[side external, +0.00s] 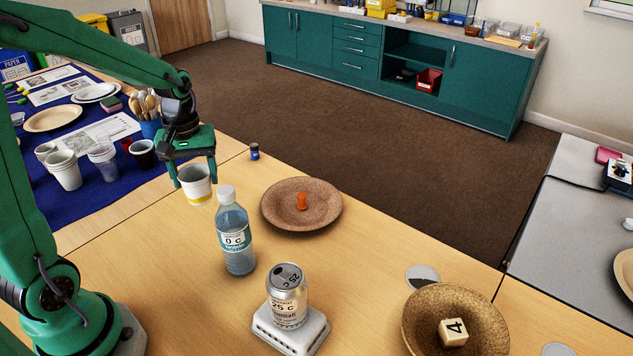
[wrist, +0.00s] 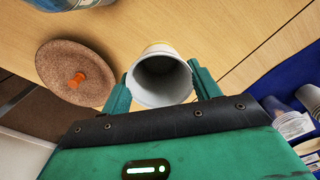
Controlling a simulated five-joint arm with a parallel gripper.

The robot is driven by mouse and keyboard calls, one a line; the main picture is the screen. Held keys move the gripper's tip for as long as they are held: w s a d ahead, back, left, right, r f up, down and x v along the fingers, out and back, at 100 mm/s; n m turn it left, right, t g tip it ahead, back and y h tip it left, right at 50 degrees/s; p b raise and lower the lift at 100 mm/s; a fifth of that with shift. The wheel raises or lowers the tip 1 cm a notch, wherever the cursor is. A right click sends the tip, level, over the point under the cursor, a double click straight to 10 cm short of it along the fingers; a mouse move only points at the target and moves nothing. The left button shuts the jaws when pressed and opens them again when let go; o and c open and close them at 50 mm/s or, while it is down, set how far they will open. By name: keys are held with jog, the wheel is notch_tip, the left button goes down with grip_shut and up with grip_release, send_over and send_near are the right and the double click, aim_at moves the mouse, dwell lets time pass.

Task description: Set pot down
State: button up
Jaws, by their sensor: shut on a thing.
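My gripper (side external: 195,176) is shut on a white pot (side external: 197,193) with a yellow band near its base. The pot is upright, with one green finger on each side of it. In the wrist view the pot (wrist: 162,88) shows its open mouth between the fingers, and its inside looks empty. The pot is over the wooden table, behind and left of the water bottle. I cannot tell whether its base touches the table.
A bottle (side external: 237,240) stands close by. A brown dish (side external: 331,214) holds an orange piece. A can (side external: 287,288) stands on a white block. A second dish (side external: 411,322) holds a numbered cube. Cups (side external: 65,172) stand on the blue cloth. Bare table lies front-left of the bottle.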

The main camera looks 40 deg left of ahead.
jog(key=w+d, duration=0.2)
jog(key=w, duration=0.8)
jog(key=w+d+r+m, duration=0.1)
jog(key=w+d, duration=0.2)
jog(key=w, duration=0.8)
jog(key=shift+d+r, duration=0.15)
jog(key=w+a+f, duration=0.1)
jog(key=a+f, duration=0.1)
jog(key=a, duration=0.1)
jog(key=w+a+f, duration=0.1)
jog(key=a+f, duration=0.1)
jog(key=a, duration=0.2)
jog(key=w+a+f, duration=0.1)
jog(key=a+f, duration=0.2)
jog(key=a, duration=0.1)
jog(key=shift+a, duration=0.15)
jog(key=shift+f, duration=0.1)
jog(key=shift+f, duration=1.9)
